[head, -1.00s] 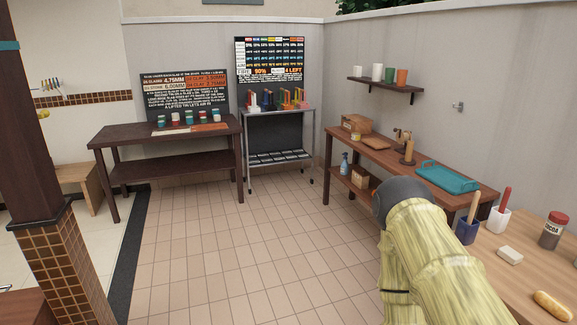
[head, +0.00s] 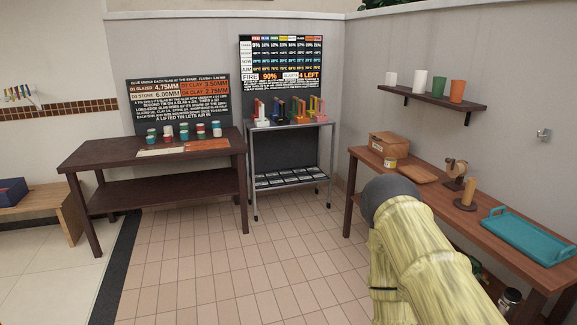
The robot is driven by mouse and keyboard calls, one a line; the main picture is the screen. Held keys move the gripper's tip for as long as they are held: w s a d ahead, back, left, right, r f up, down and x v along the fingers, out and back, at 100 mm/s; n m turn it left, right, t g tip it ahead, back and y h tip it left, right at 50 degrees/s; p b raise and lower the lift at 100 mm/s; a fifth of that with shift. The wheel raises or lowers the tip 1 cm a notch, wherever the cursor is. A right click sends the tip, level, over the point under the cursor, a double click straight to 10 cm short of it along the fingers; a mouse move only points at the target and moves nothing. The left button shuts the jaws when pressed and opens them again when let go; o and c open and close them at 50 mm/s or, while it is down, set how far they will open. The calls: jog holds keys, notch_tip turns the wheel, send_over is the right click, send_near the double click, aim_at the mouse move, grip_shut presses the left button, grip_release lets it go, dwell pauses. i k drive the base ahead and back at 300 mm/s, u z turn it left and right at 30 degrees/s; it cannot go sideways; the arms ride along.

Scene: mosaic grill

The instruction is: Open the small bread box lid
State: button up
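A small brown box (head: 389,144) stands at the far end of the long wooden table by the right wall. It looks like the small bread box, and its lid appears shut, though it is small at this distance. My arm rises at the lower right in front of the table, with a yellow-green sleeve and a dark grey rounded end. My gripper's fingers do not show in the head view.
The right table (head: 420,184) also holds a small jar (head: 390,162), a cutting board (head: 413,174), wooden pieces (head: 466,194) and a teal tray (head: 534,236). A metal stand (head: 288,180) and a dark table (head: 150,185) stand at the back. The tiled floor (head: 225,265) is clear.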

aim_at(389, 138)
jog(key=z, duration=0.1)
jog(key=i, duration=3.4)
jog(key=z, duration=0.2)
